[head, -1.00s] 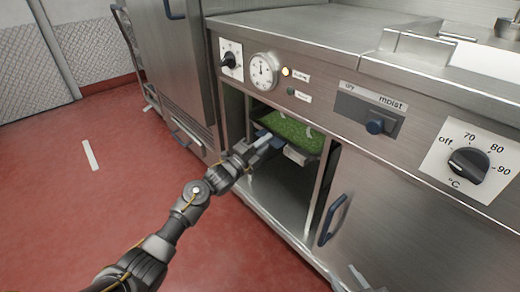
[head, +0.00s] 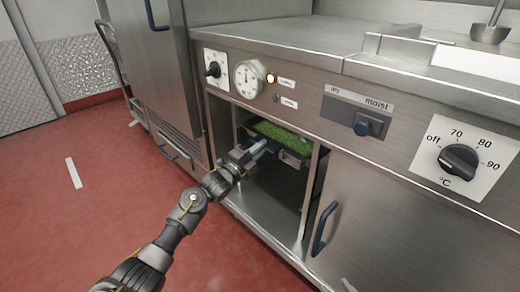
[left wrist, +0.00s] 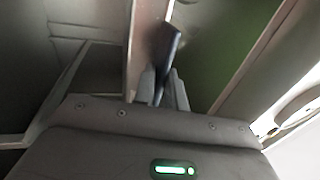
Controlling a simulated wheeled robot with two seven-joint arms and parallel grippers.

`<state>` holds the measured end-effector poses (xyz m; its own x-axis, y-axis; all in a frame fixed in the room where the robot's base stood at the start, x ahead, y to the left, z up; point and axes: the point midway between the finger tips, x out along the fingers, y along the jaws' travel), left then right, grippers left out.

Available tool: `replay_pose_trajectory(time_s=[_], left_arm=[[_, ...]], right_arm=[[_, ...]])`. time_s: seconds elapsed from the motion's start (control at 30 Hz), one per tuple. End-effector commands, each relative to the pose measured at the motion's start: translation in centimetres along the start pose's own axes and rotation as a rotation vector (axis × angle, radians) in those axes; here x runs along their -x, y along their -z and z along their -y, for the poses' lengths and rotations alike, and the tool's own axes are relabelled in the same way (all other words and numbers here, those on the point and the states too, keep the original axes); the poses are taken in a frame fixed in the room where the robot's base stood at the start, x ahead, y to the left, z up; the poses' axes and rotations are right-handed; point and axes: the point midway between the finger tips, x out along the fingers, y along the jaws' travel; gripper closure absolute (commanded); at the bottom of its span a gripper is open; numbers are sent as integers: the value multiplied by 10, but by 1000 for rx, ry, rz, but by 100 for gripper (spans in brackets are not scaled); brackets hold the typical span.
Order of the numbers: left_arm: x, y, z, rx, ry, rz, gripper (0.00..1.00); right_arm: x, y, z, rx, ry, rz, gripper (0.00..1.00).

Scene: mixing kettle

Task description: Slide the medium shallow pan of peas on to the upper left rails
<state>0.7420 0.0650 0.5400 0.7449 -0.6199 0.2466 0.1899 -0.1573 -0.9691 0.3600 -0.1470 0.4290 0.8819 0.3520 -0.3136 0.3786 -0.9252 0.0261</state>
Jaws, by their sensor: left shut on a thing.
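The shallow pan of peas (head: 281,135), a metal pan filled with green peas, is mostly inside the open compartment under the dials, near its top. Its front edge faces me. My left gripper (head: 262,146) reaches into the opening and is shut on the pan's dark blue handle. In the left wrist view the fingers (left wrist: 163,88) close on the blue handle (left wrist: 168,42), with the green peas (left wrist: 222,50) blurred beyond. The rails beside the pan are too dark to tell, so I cannot tell how it sits on them. My right gripper does not show clearly.
The compartment (head: 270,197) below the pan looks empty. A closed door with a blue handle (head: 325,228) is right of the opening. Knobs and a round dial (head: 246,78) are above. A tall steel cabinet (head: 150,75) stands left. The red floor (head: 110,200) is clear.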

Motion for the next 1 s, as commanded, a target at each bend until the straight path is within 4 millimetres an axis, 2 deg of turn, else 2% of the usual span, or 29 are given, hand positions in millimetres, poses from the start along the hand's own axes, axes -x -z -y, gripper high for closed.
replay_pose_trajectory(time_s=[0.03, 0.97, 1.0], left_arm=[[-2, 0, 5, -2, 14, -1, 100], [-6, 0, 0, -1, 18, -1, 100], [-6, 0, 0, -1, 18, -1, 83]], right_arm=[[0, -1, 0, 0, 0, 0, 64], [-2, -8, 0, 0, 0, 0, 64], [-2, -8, 0, 0, 0, 0, 64]])
